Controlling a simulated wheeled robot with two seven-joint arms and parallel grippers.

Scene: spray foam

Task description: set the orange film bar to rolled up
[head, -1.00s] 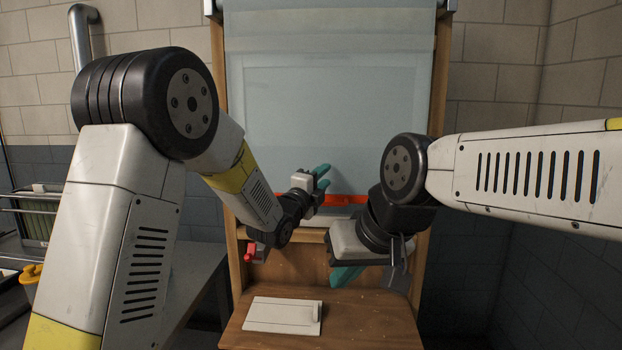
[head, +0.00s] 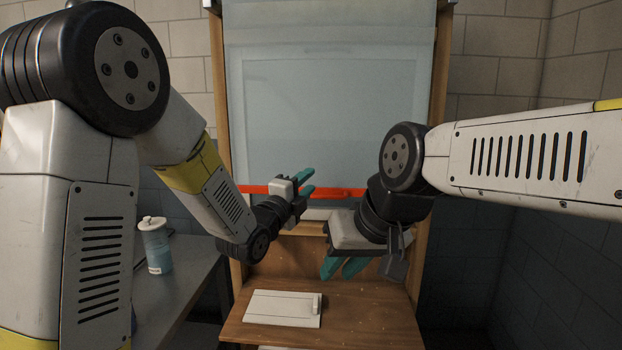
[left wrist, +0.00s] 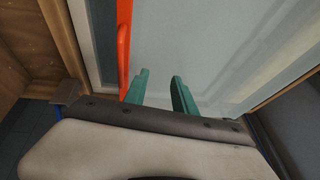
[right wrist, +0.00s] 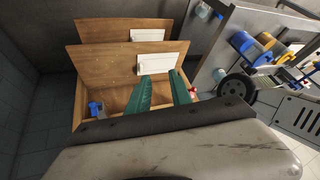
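The orange film bar (head: 338,193) runs across the lower edge of the pale translucent film (head: 330,120) on the wooden-framed cabinet. My left gripper (head: 308,182) is in front of the film beside the bar, hiding part of it. In the left wrist view its teal fingers (left wrist: 158,80) are apart with nothing between them, and the orange bar (left wrist: 124,45) lies just left of them; I cannot tell whether they touch. My right gripper (head: 343,267) is lower, in front of the cabinet opening. Its fingers (right wrist: 165,85) are apart and empty in the right wrist view.
A wooden board (head: 350,322) with a white plate (head: 284,309) juts out at the bottom. Brick walls close in behind and at right.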

